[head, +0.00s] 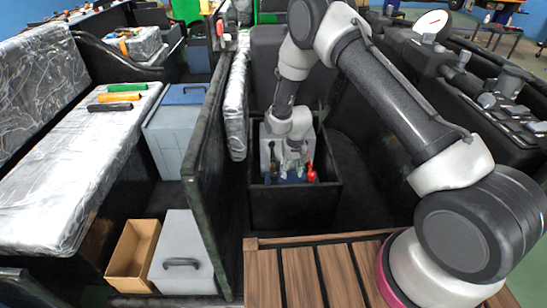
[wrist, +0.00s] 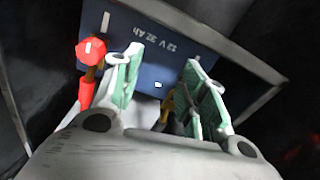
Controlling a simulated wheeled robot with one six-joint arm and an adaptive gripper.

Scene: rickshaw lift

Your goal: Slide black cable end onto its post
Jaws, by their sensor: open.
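My gripper (wrist: 163,62) points down into a black box (head: 262,212), its two green-padded fingers apart. The battery (wrist: 165,50) lies beyond the fingers, dark blue and marked "12 V 32 Ah"; in the head view a strip of its blue top (head: 288,180) shows below my gripper. The black cable end (wrist: 168,112) is partly visible between the fingers, nearer the right finger, with a brownish-yellow part beside it. My gripper body hides its lower part. I cannot tell whether it touches a finger or a post. A red cable end (wrist: 90,52) stands just outside the left finger.
The box walls stand close around my gripper. A tall dark panel (head: 205,160) rises to the left. Wooden slats (head: 300,272) lie in front of the box.

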